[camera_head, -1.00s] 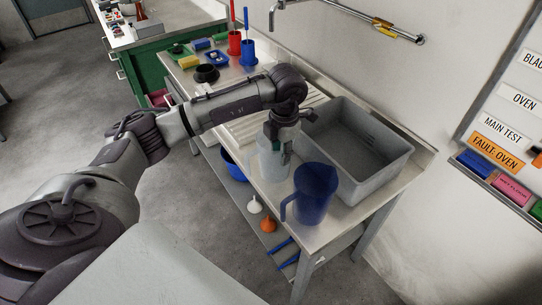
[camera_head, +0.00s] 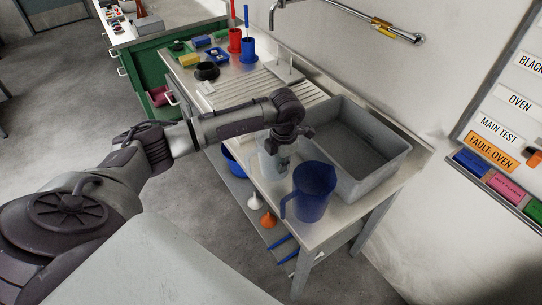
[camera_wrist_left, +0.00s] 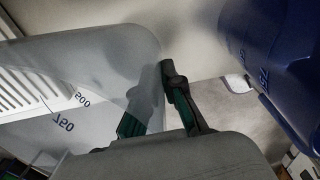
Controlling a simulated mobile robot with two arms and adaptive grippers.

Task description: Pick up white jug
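The white jug (camera_head: 268,166) stands on the metal bench beside the blue jug, partly hidden by my left arm. In the left wrist view the white jug (camera_wrist_left: 75,70) fills the left side, with its 500 and 750 marks upside down. My left gripper (camera_head: 277,145) is low at the jug's top. In the left wrist view the gripper's (camera_wrist_left: 156,80) two dark green-padded fingers are apart, with a gap between them. One finger overlaps the jug's wall and the other is just right of its edge. I cannot tell whether they touch it. My right gripper is not in view.
The blue jug (camera_head: 314,192) stands close by at the bench's front end; it also fills the right of the left wrist view (camera_wrist_left: 285,60). A grey sink (camera_head: 392,172) lies behind. Red and blue cups (camera_head: 248,50) stand farther back.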

